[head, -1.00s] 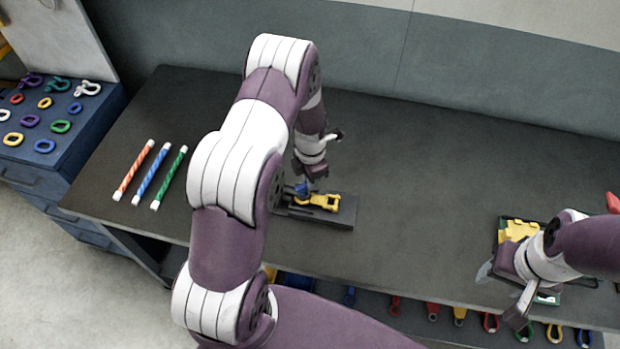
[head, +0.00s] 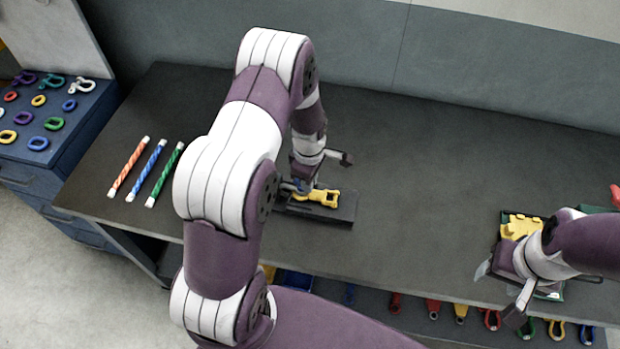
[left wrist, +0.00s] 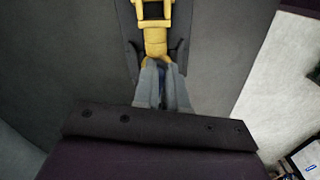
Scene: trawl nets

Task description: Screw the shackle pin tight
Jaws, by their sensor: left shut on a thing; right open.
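The yellow shackle (head: 325,197) lies flat in a dark fixture block (head: 345,212) on the workbench. It also shows at the top of the left wrist view (left wrist: 155,38). My left gripper (head: 302,187) is at the left end of the shackle, low over the block. In the left wrist view its grey fingers (left wrist: 161,88) are closed on the blue head of the shackle pin (left wrist: 162,98), mostly hidden between them. I cannot see the pin's thread. My right gripper (head: 499,293) is open and empty by the front edge of the bench, at the right.
Orange, blue and green striped rods (head: 147,172) lie on the bench (head: 430,160) at the left. A tray of yellow pieces (head: 520,226) is beside my right arm. A blue cabinet (head: 70,145) with several shackles and rings stands at far left. The middle of the bench is clear.

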